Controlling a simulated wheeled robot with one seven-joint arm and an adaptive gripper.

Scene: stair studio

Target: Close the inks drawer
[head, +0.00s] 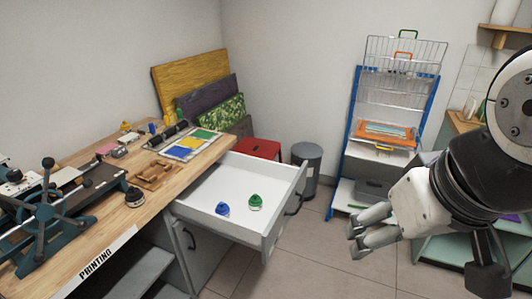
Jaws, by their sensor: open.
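The white drawer (190,211) is pulled out from under the wooden workbench (130,215). Its front panel faces right and carries a dark bar handle (295,197). A blue ink pot (222,209) and a green ink pot (255,202) stand inside it. I cannot read any label on the drawer. My gripper (353,240) is open and empty, to the right of the drawer front and apart from it. My arm reaches in from the right edge of the view.
A red stool (256,149) and a grey bin (307,168) stand behind the drawer. A blue-framed rack (351,145) stands at the back right. A press with a spoked wheel (47,205) sits on the bench. The floor (325,262) before the drawer is clear.

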